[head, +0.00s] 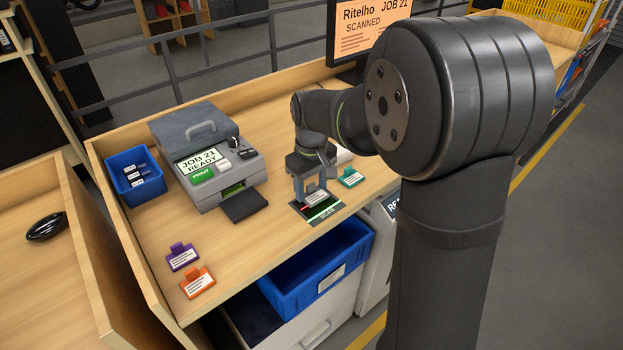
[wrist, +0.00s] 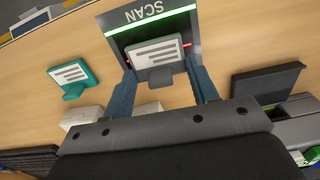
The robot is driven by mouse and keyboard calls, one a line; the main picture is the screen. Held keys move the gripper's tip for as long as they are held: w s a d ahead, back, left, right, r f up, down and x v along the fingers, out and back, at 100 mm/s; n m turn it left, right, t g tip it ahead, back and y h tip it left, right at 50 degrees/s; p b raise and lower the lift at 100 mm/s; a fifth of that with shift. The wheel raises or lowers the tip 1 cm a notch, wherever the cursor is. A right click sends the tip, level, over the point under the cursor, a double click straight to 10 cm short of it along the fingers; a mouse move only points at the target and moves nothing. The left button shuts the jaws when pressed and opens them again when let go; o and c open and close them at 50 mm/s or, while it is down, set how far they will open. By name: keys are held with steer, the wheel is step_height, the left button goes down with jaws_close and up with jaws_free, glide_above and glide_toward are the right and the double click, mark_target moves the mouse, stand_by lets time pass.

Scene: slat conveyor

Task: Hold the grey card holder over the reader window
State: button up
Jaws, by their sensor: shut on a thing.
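The grey card holder (head: 317,198) with a white printed card is held between the two blue fingers of my gripper (head: 308,194). In the wrist view the holder (wrist: 155,54) sits between the fingertips (wrist: 160,78), in front of the dark reader window (wrist: 190,48). The reader window (head: 328,214) is set in the bench top, with a lit green bar and a SCAN label. A short red line shows at either side of the holder. The gap between holder and window is hard to judge. The monitor (head: 367,32) reads JOB 21 SCANNED.
A teal holder (head: 351,177) stands right of the reader. Purple (head: 182,257) and orange (head: 198,282) holders lie at the front left. A grey printer (head: 211,160), showing JOB 21 READY, and a small blue bin (head: 135,174) stand behind. A blue crate (head: 318,270) sits below the bench edge.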

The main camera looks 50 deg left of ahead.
stand_by(0.3)
steer(key=shift+r, duration=2.95)
